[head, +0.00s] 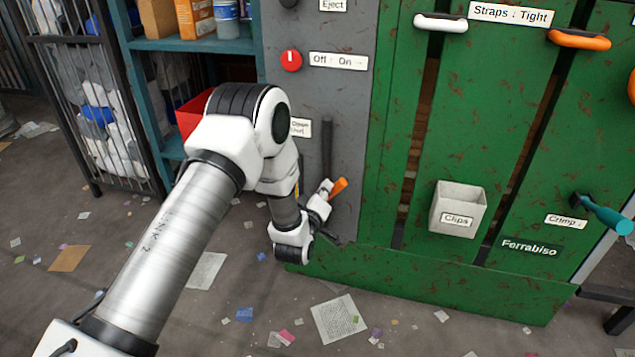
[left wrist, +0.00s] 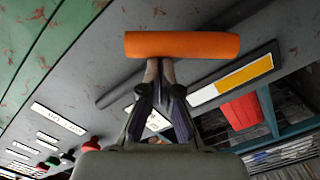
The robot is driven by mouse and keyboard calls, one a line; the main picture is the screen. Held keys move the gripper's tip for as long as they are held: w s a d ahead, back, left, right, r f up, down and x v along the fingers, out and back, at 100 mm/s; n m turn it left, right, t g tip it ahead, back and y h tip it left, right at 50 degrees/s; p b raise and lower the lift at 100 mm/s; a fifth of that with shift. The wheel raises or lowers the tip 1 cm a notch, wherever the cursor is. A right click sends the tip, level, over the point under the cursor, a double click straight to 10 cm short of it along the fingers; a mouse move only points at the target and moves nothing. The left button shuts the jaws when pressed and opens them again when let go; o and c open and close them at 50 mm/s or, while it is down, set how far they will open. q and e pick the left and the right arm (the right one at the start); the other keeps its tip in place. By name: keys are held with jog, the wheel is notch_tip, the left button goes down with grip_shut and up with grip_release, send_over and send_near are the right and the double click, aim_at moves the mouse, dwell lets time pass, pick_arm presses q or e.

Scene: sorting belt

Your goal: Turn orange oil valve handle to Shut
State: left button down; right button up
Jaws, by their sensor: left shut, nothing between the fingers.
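The orange valve handle (head: 339,187) is a short bar on the grey panel, low down and partly hidden by my left arm. In the left wrist view the handle (left wrist: 182,45) lies across the picture as an orange cylinder, just beyond my fingertips. My left gripper (head: 326,191) is beside it, with its fingers shut and empty. In the left wrist view the fingertips (left wrist: 160,68) are close to the handle's underside; I cannot tell whether they touch. A small label (head: 299,128) beside my arm is partly covered. My right gripper is not in view.
The grey panel (head: 335,90) also carries a red knob (head: 290,60) higher up. A green machine front (head: 480,130) with a grey clips bin (head: 458,208) stands to the right. A teal shelf (head: 190,44) and red bin (head: 192,112) are left. Paper scraps litter the floor.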

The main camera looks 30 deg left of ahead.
aim_at(338, 192)
pick_arm(q)
jog(key=d+m, duration=0.1)
jog(key=d+f+m+p, duration=0.1)
jog(key=m, duration=0.1)
jog(key=d+m+p, duration=0.1)
jog(key=m, duration=0.1)
jog(key=shift+w+f, duration=0.25)
jog(key=shift+w, duration=0.05)
jog(key=m, duration=0.1)
jog(key=d+f+m+p, duration=0.1)
jog(key=f+m, duration=0.1)
jog(key=shift+w+d+f+m+y+p, duration=0.2)
jog(key=shift+f+m+y+p, duration=0.1)
jog(key=shift+m, duration=0.1)
